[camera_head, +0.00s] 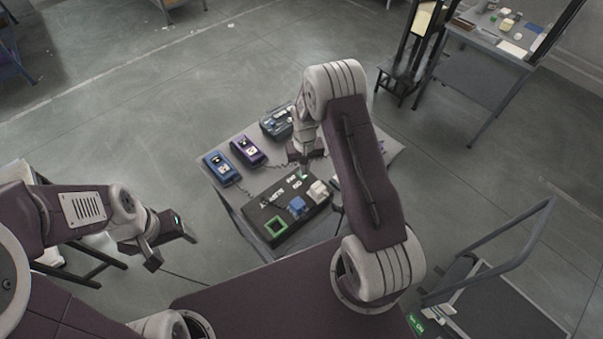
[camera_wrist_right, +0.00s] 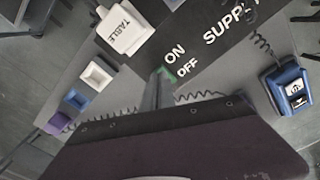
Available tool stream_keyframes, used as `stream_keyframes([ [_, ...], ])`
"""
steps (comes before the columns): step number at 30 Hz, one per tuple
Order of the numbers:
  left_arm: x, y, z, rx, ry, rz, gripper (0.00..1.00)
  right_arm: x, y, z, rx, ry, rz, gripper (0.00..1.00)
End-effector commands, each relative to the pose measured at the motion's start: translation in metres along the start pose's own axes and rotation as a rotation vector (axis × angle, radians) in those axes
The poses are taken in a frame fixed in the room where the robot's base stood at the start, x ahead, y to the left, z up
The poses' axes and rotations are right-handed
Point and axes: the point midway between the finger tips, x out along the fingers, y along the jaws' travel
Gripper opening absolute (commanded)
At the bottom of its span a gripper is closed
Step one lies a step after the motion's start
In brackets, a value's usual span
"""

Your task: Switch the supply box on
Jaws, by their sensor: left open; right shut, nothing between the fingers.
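The supply box (camera_head: 262,205) is a long dark box on the small grey table, with white lettering and coloured fittings on top. In the right wrist view its dark top (camera_wrist_right: 205,62) reads ON, OFF and part of SUPPLY. A small green switch (camera_wrist_right: 170,74) sits beside ON and OFF, partly hidden by my fingers. My right gripper (camera_head: 307,163) is shut and empty over the box's far end; its fingertips (camera_wrist_right: 161,76) are at the switch, and I cannot tell whether they touch. My left gripper (camera_head: 168,246) is open and empty, left of the table.
A white TABLE plug (camera_wrist_right: 122,30) stands on the box near the switch. A blue handset (camera_head: 221,168), a purple handset (camera_head: 248,151) and a dark teal unit (camera_head: 276,122) lie at the table's far side with coiled cords. A workbench (camera_head: 480,72) stands far right.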

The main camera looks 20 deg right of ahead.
Motion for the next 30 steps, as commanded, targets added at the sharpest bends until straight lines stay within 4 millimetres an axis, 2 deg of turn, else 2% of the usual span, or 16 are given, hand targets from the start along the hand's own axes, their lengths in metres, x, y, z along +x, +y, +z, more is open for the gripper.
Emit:
stream_keyframes([
  [30,0.0071,-0.0002,0.0008,0.0,0.0,0.0,0.7,0.0095,0.0,-0.0001,0.0,0.0,0.0,0.0],
])
